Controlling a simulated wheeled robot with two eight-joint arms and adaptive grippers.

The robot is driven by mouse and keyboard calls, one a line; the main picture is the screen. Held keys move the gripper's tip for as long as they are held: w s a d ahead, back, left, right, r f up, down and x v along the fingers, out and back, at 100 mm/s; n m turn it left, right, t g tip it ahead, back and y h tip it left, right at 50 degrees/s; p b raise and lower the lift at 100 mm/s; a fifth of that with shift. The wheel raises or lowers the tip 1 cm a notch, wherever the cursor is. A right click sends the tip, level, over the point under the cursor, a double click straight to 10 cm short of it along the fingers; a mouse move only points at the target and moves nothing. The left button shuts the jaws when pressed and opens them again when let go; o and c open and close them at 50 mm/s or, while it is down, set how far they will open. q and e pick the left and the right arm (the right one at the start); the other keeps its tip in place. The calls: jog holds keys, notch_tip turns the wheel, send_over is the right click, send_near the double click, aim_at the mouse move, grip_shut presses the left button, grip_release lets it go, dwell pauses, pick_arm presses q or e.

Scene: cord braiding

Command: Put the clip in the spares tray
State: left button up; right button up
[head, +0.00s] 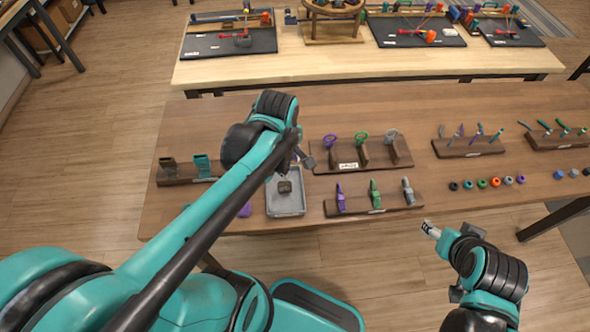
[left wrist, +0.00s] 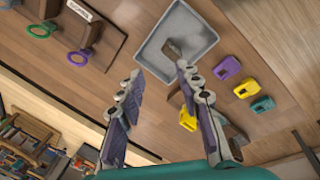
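The grey tray (head: 285,211) lies near the table's front edge; it also shows in the left wrist view (left wrist: 146,49). A small brown piece, which I take to be the clip (head: 285,187), is inside the tray near its back end. In the left wrist view the brown piece (left wrist: 172,48) lies beyond my fingertips. My left gripper (left wrist: 161,69) is open with nothing between its fingertips, above the tray's near side. In the head view my left gripper (head: 300,158) is partly hidden by its arm. My right gripper (head: 430,229) is off the table's front edge; its fingers are too small to read.
Purple (left wrist: 228,68), yellow (left wrist: 246,88) and green (left wrist: 263,104) pieces lie beside the tray. A rack with rings (head: 378,158) and a rack with upright tools (head: 373,201) stand right of the tray. Small coloured rings (head: 482,183) lie farther right.

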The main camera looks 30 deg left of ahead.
pick_arm(q)
jog(key=s+d+r+m+t, duration=0.3)
jog(key=d+m+t, duration=0.1)
jog(key=m, duration=1.2)
jog(key=shift+s+d+r+t, duration=0.2)
jog(key=shift+s+d+t, duration=0.05)
jog(key=shift+s+t, duration=0.15)
